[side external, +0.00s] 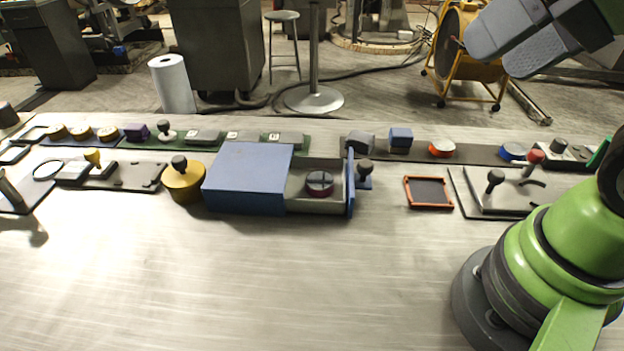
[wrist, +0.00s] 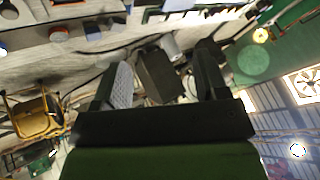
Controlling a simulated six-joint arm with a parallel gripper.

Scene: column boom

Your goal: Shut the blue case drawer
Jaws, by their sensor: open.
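The blue case (side external: 245,178) stands on the table left of centre in the side view. Its drawer (side external: 350,185) is pulled out to the right, with its grey inside showing. A dark red round piece with a cross-shaped top (side external: 320,182) sits in the drawer. A dark knob (side external: 365,166) shows just right of the drawer front; I cannot tell whether it is attached. My gripper (side external: 497,50) is open, high at the upper right, well apart from the case. In the wrist view my gripper (wrist: 165,64) has nothing between its fingers. I cannot make out the case there.
A yellow round piece with a black knob (side external: 183,180) stands close to the case's left side. An orange-rimmed tray (side external: 428,192) and a lever plate (side external: 505,190) lie right of the drawer. A row of small pieces runs behind. The table's front is clear.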

